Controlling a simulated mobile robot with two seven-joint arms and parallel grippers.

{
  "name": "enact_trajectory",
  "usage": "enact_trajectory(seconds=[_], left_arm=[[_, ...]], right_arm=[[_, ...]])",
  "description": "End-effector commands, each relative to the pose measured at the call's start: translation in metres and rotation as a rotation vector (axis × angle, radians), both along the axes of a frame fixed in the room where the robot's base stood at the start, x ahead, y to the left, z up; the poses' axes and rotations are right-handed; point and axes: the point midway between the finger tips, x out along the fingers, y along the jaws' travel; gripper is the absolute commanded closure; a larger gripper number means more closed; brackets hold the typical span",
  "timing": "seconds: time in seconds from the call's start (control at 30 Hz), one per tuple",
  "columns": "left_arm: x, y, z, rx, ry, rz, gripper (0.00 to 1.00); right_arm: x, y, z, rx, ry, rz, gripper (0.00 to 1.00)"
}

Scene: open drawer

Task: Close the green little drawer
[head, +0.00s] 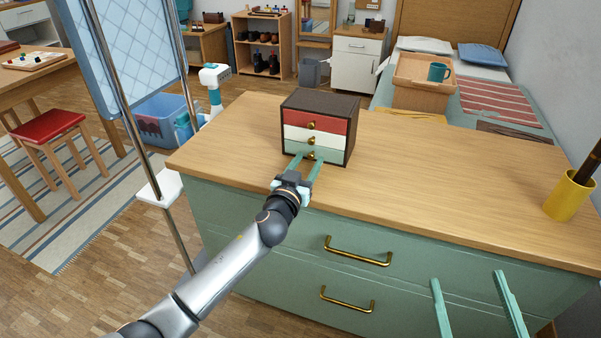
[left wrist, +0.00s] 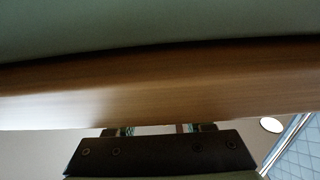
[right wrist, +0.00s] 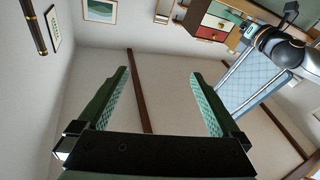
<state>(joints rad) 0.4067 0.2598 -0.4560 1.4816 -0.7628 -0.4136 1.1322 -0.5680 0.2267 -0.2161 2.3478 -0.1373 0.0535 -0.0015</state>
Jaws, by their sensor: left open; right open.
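A small dark brown chest (head: 352,128) stands on the wooden top of the green dresser. Its front has a red drawer (head: 300,118), a white drawer (head: 298,134) and, at the bottom, the green little drawer (head: 291,147), each with a brass knob. How far the green drawer stands out is hard to tell. My left gripper (head: 309,157) is open, empty, with its fingertips at the green drawer's front, either side of the knob; contact is unclear. The right wrist view shows the chest upside down, with the green drawer (right wrist: 222,11). My right gripper (head: 466,276) is open and empty, before the dresser.
The wooden top (head: 430,170) is clear right of the chest, up to a yellow cup (head: 567,197) at the far right. The dresser front has brass handles (head: 357,251). A bed with a wooden box (head: 420,98) stands behind. The left wrist view mostly shows the top's edge (left wrist: 150,90).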

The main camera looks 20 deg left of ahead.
Motion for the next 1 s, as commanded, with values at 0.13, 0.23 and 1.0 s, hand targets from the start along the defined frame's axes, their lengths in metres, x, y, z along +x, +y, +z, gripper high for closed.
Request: enact_trajectory(seconds=[0.13, 0.23, 1.0], left_arm=[[-0.018, 0.001, 0.0, -0.002, 0.002, 0.0, 0.49], [-0.036, 0.001, 0.0, -0.003, 0.003, -0.001, 0.49], [-0.122, 0.005, 0.0, 0.0, 0.0, 0.002, 0.49]], right_arm=[[0.003, -0.002, -0.021, -0.001, 0.087, -0.013, 0.0], [0.003, -0.003, -0.041, -0.001, 0.166, -0.024, 0.0], [-0.001, -0.005, -0.088, -0.003, 0.361, -0.044, 0.0]])
